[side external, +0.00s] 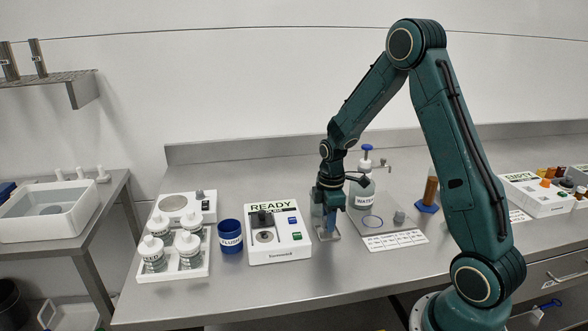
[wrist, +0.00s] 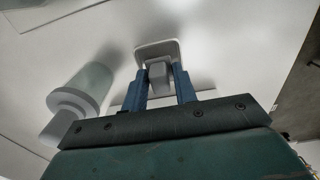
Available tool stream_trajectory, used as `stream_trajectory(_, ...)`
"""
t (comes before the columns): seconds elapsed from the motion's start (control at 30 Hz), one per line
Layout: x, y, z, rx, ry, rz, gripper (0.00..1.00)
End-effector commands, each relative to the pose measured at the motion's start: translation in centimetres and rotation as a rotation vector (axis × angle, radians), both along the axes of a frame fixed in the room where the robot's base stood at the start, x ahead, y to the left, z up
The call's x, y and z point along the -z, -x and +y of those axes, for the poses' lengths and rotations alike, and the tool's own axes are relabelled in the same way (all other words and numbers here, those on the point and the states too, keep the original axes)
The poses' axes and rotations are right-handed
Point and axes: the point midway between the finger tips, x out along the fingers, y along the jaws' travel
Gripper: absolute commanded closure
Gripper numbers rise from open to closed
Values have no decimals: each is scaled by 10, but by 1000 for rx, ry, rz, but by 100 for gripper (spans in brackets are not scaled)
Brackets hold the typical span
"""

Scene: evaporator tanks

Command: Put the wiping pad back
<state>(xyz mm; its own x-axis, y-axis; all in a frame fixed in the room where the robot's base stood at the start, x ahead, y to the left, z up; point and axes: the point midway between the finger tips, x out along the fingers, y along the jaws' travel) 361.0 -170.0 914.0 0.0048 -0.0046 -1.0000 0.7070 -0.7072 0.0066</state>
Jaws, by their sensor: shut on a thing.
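The wiping pad (wrist: 157,73) is a pale rounded plate with a grey block handle. My gripper (wrist: 160,85) is shut on the handle, with one blue finger on each side. In the side external view, my gripper (side external: 325,222) points down between the READY unit and the pump bottle. The pad (side external: 328,234) shows there as a small grey plate below the fingers, low over the steel bench. I cannot tell whether it touches the bench. My fingers hide part of the handle.
The READY unit (side external: 280,247) stands close on the left, with a blue cup (side external: 230,236) and a white rack (side external: 144,272) of bottles beyond. The front bench is clear.

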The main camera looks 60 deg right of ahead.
Motion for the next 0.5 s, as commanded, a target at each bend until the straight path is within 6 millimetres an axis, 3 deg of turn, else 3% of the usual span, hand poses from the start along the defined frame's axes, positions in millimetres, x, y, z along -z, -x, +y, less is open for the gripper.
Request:
stream_trajectory(0.13,11,0,0,0,-1,1,97)
stream_trajectory(0.5,14,0,0,0,0,0,97)
